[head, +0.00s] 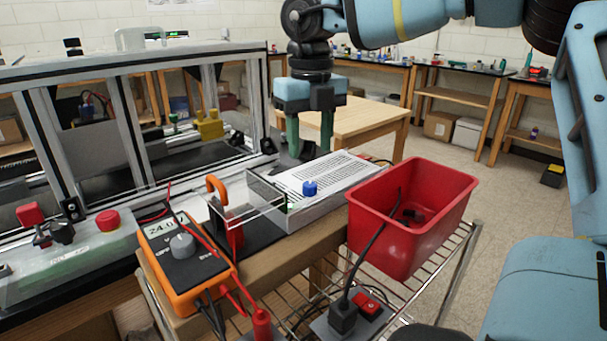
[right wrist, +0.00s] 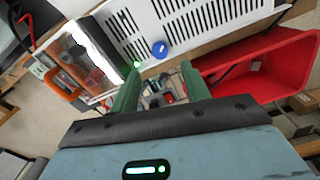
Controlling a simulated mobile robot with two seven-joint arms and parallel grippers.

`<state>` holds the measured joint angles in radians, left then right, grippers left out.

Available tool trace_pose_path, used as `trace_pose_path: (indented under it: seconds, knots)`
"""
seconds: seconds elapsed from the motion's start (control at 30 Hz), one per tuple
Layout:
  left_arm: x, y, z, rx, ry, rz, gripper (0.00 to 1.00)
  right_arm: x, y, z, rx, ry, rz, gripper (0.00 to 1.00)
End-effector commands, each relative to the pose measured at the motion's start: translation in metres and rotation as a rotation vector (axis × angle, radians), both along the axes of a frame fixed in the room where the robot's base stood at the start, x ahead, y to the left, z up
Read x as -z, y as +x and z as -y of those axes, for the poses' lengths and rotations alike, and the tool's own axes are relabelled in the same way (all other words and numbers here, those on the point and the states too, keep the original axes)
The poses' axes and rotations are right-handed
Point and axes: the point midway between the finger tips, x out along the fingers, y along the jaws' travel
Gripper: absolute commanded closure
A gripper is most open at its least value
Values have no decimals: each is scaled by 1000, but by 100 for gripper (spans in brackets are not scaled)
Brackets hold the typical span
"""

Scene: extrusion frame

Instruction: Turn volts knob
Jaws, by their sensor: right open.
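A blue knob (head: 310,188) sits on the near side of a white slotted power supply box (head: 340,174); I cannot read a label on it. The knob also shows in the right wrist view (right wrist: 159,49), beside the slotted cover (right wrist: 205,35). An orange meter (head: 185,262) with a grey dial (head: 182,245) reads about 24.0 V. My right gripper (head: 310,142) is open and empty, its green fingers pointing down, above and behind the box. In the right wrist view its fingers (right wrist: 164,88) are apart, with the knob beyond them. My left gripper is not in view.
A red bin (head: 415,215) stands right of the box, on a wire rack. A metal extrusion frame (head: 130,130) fills the left. Cables hang near the meter.

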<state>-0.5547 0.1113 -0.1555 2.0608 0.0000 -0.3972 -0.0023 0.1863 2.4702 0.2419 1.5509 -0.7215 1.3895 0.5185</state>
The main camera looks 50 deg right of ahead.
Motion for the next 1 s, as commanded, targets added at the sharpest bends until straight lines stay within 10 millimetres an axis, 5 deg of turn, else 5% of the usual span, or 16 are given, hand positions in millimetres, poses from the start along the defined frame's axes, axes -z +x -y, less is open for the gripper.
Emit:
trace_pose_path:
  seconds: [0.53, 0.93, 1.0]
  knots:
    - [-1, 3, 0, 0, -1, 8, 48, 69, 0, 0, 1, 0, -3, 53]
    - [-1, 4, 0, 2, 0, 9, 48, 77, 0, 0, 1, 0, -1, 53]
    - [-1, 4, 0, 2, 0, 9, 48, 77, 0, 0, 1, 0, -1, 60]
